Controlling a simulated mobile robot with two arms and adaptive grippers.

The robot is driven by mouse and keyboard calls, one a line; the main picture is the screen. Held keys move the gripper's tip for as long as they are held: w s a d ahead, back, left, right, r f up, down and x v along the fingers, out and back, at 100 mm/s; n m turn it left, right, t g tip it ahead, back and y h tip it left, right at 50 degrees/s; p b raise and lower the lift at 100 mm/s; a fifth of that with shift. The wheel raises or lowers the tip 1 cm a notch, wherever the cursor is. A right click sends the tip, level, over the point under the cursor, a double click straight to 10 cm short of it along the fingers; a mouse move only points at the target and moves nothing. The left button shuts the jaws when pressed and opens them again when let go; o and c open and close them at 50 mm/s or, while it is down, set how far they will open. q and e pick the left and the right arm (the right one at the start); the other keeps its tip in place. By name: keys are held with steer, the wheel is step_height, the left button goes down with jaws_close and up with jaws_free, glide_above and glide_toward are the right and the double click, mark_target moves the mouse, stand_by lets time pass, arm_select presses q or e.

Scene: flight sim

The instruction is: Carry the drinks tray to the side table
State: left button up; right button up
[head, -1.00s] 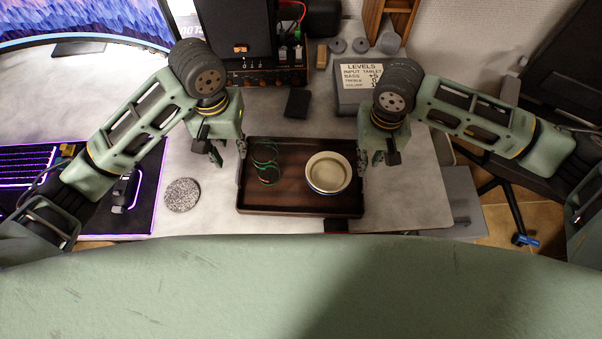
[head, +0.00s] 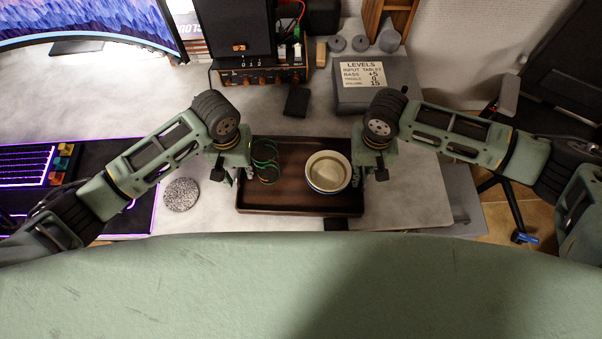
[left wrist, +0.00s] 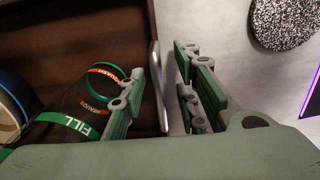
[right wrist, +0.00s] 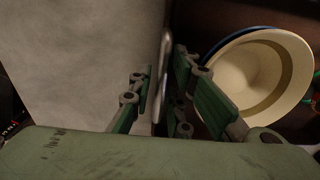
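The dark brown drinks tray (head: 300,209) lies on the grey desk. It carries see-through drinkware with green and orange bands (head: 266,172) at left and a cream bowl with a blue outside (head: 328,172) at right. My left gripper (head: 231,177) is at the tray's left side. In the left wrist view its open fingers (left wrist: 162,80) stand either side of a pale handle on the tray's edge (left wrist: 155,78). My right gripper (head: 368,176) is at the right side. In the right wrist view its open fingers (right wrist: 160,82) also straddle the tray's edge. I cannot clearly identify the side table.
A speckled round coaster (head: 181,194) lies left of the tray, near the keyboard mat. A speaker and amplifier (head: 262,76) and a grey box with a "LEVELS" label (head: 363,80) stand behind. A lower grey surface (head: 462,205) shows beyond the desk's right edge.

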arm_select(q)
steer(key=c, duration=0.5)
arm_select(e)
jaws_close()
arm_select(q)
jaws_close()
steer(key=shift+d, duration=0.1)
